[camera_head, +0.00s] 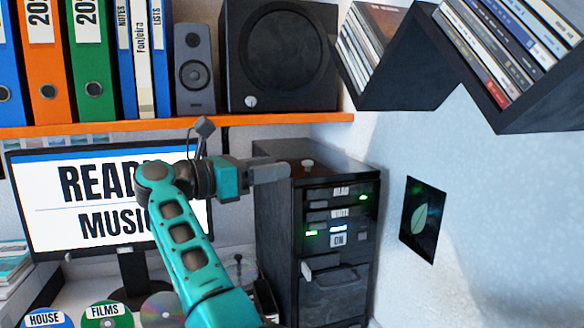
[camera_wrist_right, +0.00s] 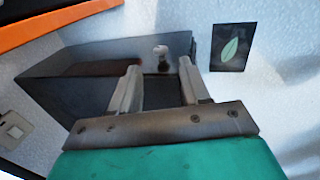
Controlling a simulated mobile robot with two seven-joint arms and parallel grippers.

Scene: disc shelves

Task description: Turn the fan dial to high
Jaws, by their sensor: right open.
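The fan dial (camera_head: 307,165) is a small pale knob on top of the black computer tower (camera_head: 273,230), near its front edge. In the right wrist view the dial (camera_wrist_right: 161,52) appears between and beyond my fingertips. My right gripper (camera_head: 272,173) is level with the tower's top at its left side, fingers pointing right toward the dial. In the right wrist view the gripper (camera_wrist_right: 159,68) is open with nothing between its fingers. The dial stands clear of the fingers. Its setting marks are too small to read. My left gripper does not show.
An orange shelf (camera_head: 285,118) with binders and a black speaker (camera_head: 281,58) hangs above the tower. Dark disc shelves (camera_head: 405,75) are on the right wall. A monitor (camera_head: 60,235) stands left, behind my right arm.

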